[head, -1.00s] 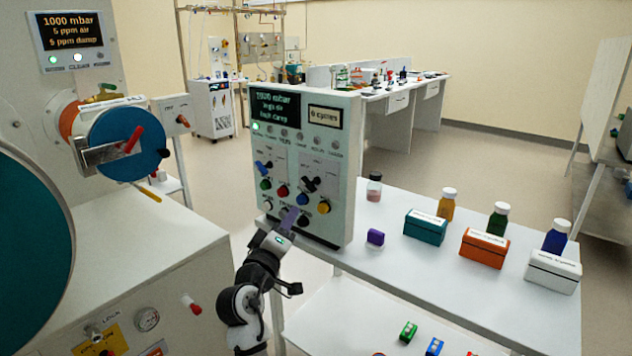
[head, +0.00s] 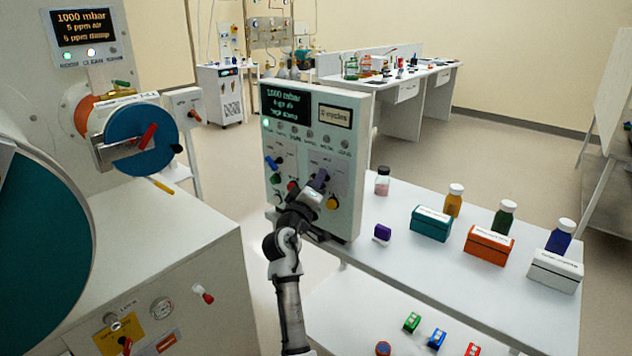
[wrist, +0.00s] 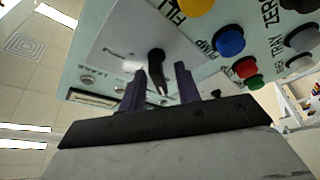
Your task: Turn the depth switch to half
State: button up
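The white control panel (head: 352,165) stands at the left end of the white table. Its right-hand black switch (wrist: 156,66) shows in the wrist view as a knob with a pointed handle on a white plate. I cannot read the plate's lettering. My gripper (head: 319,182) is raised at the panel's front, and its purple fingers largely hide that switch in the head view. In the wrist view the fingers (wrist: 160,76) stand apart, one on each side of the black handle, with visible gaps. A second switch, with a blue handle (head: 272,162), sits to the left.
Coloured buttons, among them a yellow one (head: 333,202) and a blue one (wrist: 230,41), lie close to the switch. The glovebox (head: 180,240) is at the left.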

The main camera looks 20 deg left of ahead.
grip_shut()
jog(key=shift+f, duration=0.1)
